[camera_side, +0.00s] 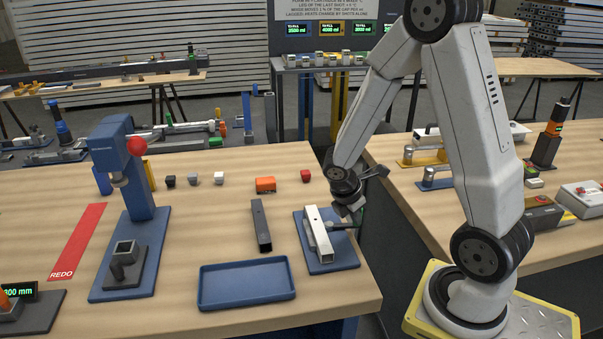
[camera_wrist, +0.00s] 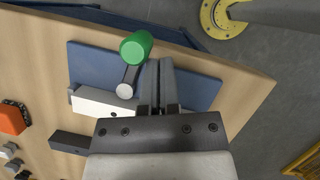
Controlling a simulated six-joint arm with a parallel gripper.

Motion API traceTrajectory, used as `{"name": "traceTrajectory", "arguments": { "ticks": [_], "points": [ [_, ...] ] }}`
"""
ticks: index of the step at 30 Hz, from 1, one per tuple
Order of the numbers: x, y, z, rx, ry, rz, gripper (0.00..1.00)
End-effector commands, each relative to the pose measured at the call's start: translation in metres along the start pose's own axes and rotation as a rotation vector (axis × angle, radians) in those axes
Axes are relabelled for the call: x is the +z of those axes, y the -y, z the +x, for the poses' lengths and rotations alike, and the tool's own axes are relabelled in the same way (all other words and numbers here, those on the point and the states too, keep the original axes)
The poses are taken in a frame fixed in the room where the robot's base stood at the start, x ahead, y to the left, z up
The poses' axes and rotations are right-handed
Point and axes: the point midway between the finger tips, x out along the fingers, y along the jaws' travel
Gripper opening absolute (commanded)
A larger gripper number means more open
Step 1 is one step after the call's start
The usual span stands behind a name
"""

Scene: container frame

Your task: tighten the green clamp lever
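The green clamp lever (camera_wrist: 136,47) has a round green knob on a dark arm, which runs to a grey round pivot (camera_wrist: 124,90) beside a white block. In the side view the knob is mostly hidden behind my gripper (camera_side: 348,208). In the wrist view my gripper (camera_wrist: 161,66) has its two fingers together with nothing seen between them. The fingers lie just right of the lever arm and knob; I cannot tell whether they touch. The clamp's blue base plate (camera_side: 340,262) sits near the table's right edge with a white bar (camera_side: 317,232) on it.
A dark bar (camera_side: 261,226) and an empty blue tray (camera_side: 247,284) lie left of the clamp plate. A blue press with a red knob (camera_side: 137,146) stands further left.

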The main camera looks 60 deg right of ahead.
Motion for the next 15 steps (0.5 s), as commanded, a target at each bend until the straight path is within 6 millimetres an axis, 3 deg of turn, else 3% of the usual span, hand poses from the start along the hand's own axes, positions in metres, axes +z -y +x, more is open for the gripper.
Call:
{"name": "traceTrajectory", "arguments": {
  "ticks": [15],
  "points": [
    [0.0075, -0.0063, 0.0033, -0.001, 0.0, 0.001, 0.0]
  ]
}}
